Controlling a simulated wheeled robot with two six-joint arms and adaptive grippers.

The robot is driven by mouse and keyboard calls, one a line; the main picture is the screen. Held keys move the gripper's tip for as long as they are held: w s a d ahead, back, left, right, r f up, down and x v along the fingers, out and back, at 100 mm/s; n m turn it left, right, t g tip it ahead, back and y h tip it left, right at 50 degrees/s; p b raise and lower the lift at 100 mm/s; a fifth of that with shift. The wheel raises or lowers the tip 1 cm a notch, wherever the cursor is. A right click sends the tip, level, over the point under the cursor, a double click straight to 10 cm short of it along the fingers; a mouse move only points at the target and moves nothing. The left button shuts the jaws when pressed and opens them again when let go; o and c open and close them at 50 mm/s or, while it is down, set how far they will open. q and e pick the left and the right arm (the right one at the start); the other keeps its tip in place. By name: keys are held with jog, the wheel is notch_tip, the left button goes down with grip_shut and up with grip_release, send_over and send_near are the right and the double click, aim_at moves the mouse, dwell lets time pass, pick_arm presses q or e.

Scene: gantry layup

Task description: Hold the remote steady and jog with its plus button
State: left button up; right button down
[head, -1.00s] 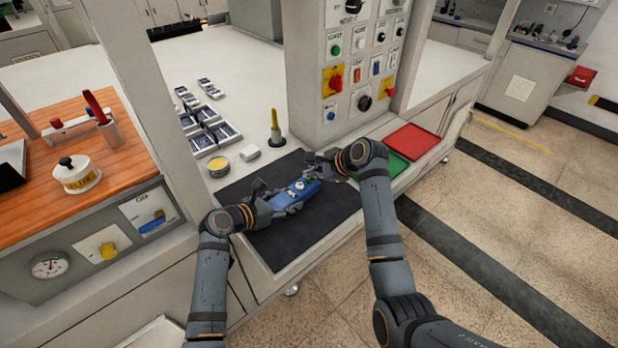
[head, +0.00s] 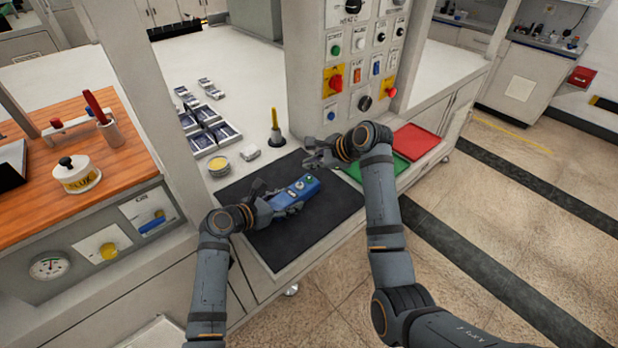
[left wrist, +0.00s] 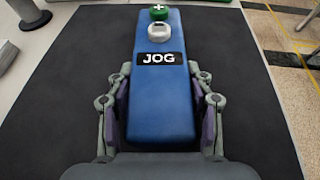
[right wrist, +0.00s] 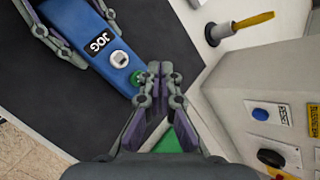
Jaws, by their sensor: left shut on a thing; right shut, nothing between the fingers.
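The blue remote (head: 296,192) is held over the dark mat, its far end pointing up and right in the head view. In the left wrist view the remote (left wrist: 160,95) carries a JOG label, a white round button (left wrist: 160,32) and a green plus button (left wrist: 159,12) at the far end. My left gripper (head: 272,200) is shut on its near part, fingers on both sides. My right gripper (head: 312,158) is shut and empty, beyond the remote's button end and apart from it. In the right wrist view its fingertips (right wrist: 160,72) overlap the edge of the green button (right wrist: 138,78).
The dark mat (head: 310,235) lies under the remote. A green tray (head: 385,172) and a red tray (head: 412,140) lie to the right. A control panel post (head: 308,90) rises behind. A yellow-handled tool (head: 275,122) stands in a holder at the mat's back edge.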

aim_at(311, 179)
jog(key=shift+r, duration=1.3)
dwell(0.9)
notch_tip(311, 179, up, 4)
jog(key=shift+f, duration=0.1)
jog(key=shift+f, duration=4.4)
jog(key=shift+f, duration=0.1)
jog(key=shift+f, duration=0.3)
